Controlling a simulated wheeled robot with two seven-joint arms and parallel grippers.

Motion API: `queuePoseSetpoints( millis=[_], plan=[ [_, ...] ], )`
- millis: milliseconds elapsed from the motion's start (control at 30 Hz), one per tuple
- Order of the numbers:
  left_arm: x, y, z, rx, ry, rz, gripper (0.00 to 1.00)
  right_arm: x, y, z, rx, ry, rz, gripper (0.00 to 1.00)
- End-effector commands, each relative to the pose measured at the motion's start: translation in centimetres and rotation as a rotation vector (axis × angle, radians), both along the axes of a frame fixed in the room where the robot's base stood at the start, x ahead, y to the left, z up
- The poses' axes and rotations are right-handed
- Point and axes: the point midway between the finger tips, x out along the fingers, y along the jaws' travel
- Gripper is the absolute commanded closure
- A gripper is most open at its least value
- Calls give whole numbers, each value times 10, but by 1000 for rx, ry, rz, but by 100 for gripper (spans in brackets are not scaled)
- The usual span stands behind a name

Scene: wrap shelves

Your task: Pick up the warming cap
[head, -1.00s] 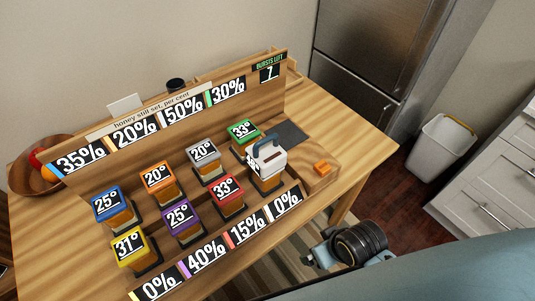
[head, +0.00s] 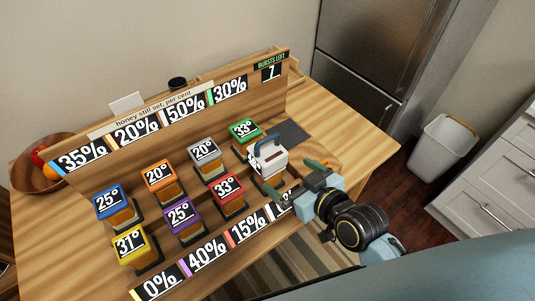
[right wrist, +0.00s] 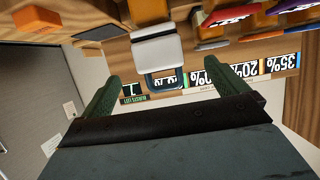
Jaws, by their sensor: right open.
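The warming cap (head: 272,160) is a white block with a blue-grey handle loop on top. It sits on a jar at the right end of the front row. It also shows in the right wrist view (right wrist: 158,52), with its handle toward me. My right gripper (head: 292,178) is open, with its green fingers just right of and in front of the cap. In the right wrist view, the fingers (right wrist: 154,78) stand on either side of the handle, with a gap on both sides. No contact shows. My left gripper is not in view.
Jars with coloured lids and temperature numbers stand close by, including a green one (head: 244,130) and a red one (head: 228,188). A wooden back board (head: 120,145) carries percent signs. A dark pad (head: 291,132) lies behind the cap. The table's right end (head: 365,135) is clear.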

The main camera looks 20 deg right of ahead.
Motion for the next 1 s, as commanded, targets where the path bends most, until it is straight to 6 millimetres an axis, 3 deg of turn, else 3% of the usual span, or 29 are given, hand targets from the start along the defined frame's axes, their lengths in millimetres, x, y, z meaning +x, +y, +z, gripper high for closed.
queuePoseSetpoints(
  millis=[200, 467, 700, 1000],
  plan=[
    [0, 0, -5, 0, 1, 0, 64, 38, 13, -16, 1, 0, 0, 2],
    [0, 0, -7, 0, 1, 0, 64, 55, 19, -23, 0, 1, 1, 2],
    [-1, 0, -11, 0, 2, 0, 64, 88, 26, -34, 3, 2, 0, 2],
    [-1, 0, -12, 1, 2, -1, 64, 99, 30, -39, -1, 3, 1, 2]
  ],
)
